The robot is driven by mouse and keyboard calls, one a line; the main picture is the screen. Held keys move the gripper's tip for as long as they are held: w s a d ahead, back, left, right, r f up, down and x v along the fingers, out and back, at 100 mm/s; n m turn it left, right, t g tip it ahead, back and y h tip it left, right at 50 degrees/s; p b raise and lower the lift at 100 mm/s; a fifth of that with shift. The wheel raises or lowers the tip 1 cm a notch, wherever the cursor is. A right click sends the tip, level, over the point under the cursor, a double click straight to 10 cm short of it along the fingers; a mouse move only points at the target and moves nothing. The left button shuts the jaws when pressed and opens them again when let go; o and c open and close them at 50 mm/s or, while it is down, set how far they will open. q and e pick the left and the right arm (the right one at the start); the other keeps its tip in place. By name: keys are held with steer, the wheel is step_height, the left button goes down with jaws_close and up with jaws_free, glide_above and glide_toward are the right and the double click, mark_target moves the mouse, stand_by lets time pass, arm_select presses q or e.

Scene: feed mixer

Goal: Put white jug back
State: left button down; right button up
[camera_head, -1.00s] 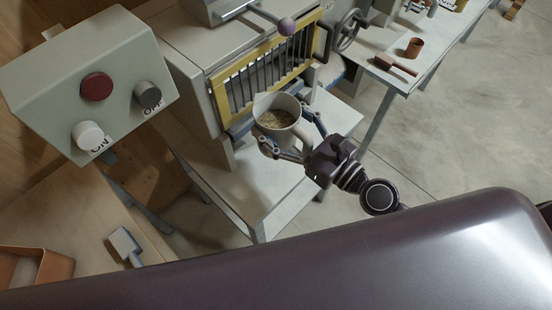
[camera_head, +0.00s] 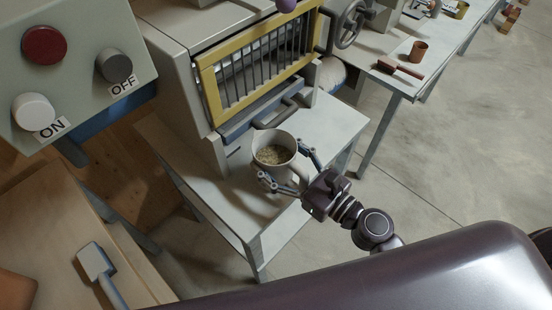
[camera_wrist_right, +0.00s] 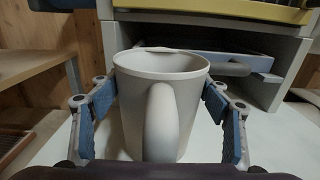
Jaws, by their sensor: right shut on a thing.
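The white jug (camera_head: 278,140) stands upright in front of the mixer, with brownish grain inside. My right gripper (camera_head: 287,166) is shut around it, one finger on each side. In the right wrist view the jug (camera_wrist_right: 140,110) sits between the two blue-padded fingers, with its handle toward my wrist. Its base is hidden by my gripper, so I cannot tell whether it touches the pale table (camera_head: 210,190). My left gripper is not in view.
The mixer's yellow-framed grille (camera_head: 208,95) and a grey-blue drawer with a handle (camera_head: 272,115) are just behind the jug. A control box (camera_head: 75,65) is at upper left. A wooden table with a scoop (camera_head: 97,262) is at lower left. A brown cup (camera_head: 418,51) and a brush (camera_head: 399,68) lie on the right table.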

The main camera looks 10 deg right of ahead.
steer(key=shift+f, duration=0.1)
steer(key=o, duration=1.5)
steer(key=shift+c, duration=0.2)
